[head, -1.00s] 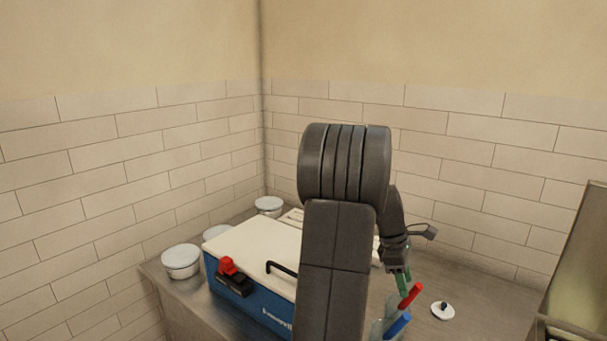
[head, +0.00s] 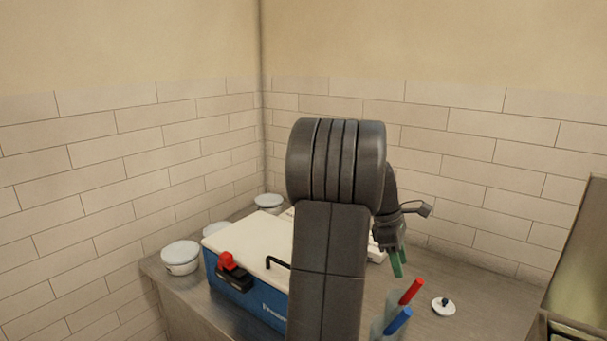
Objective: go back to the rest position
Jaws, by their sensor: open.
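My gripper (head: 398,263) is at the centre right, beyond my dark arm, pointing down above the counter with green finger-like tips. It is open, though the gap between the tips is small in this view. It is above and behind a pale holder (head: 377,327) with a red handle (head: 411,291) and a blue handle (head: 398,320), apart from both. My arm's thick upper joint and link fill the middle of the view and hide part of the counter.
A blue box (head: 248,294) with a cream lid (head: 245,240) and a red latch-like part (head: 227,261) stands left of my arm. A small white lid (head: 443,307) lies on the counter (head: 470,285), right. Tiled walls meet behind.

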